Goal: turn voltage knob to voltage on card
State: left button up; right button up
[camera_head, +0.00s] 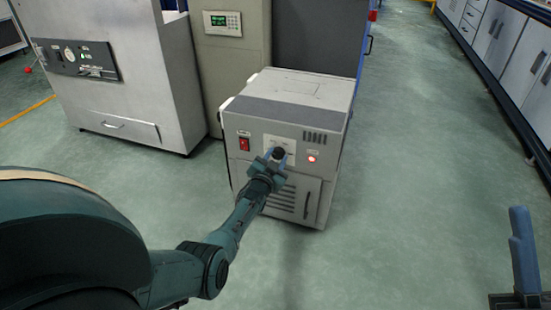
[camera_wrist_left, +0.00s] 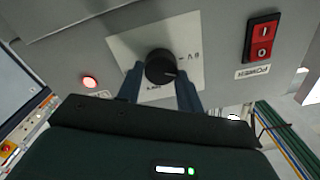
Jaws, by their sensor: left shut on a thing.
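The black round voltage knob (camera_head: 279,153) sits on a pale plate (camera_head: 262,146) on the front of a grey cabinet. In the left wrist view the knob (camera_wrist_left: 160,67) has a light pointer line directed toward picture right. Markings on the plate (camera_wrist_left: 125,45) are too small or covered to read fully. My left gripper (camera_head: 270,161) reaches the knob, its two blue fingers (camera_wrist_left: 160,88) on either side of it, shut on it. My right gripper (camera_head: 524,250) shows only partly at the lower right, away from the cabinet. I cannot make out a voltage card.
The grey cabinet (camera_head: 300,95) carries a red power switch (camera_head: 244,143) and a lit red lamp (camera_head: 312,158) beside the knob. A larger machine (camera_head: 120,60) stands at left, and a taller unit with a green display (camera_head: 222,22) behind. The floor at right is clear.

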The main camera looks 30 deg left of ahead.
pick_arm(q)
jog(key=m, duration=0.5)
jog(key=shift+w+m, duration=0.1)
jog(key=shift+m, duration=0.6)
jog(key=o, duration=1)
jog(key=shift+d, duration=0.1)
jog(key=shift+c, duration=0.2)
jog(key=shift+f, duration=0.1)
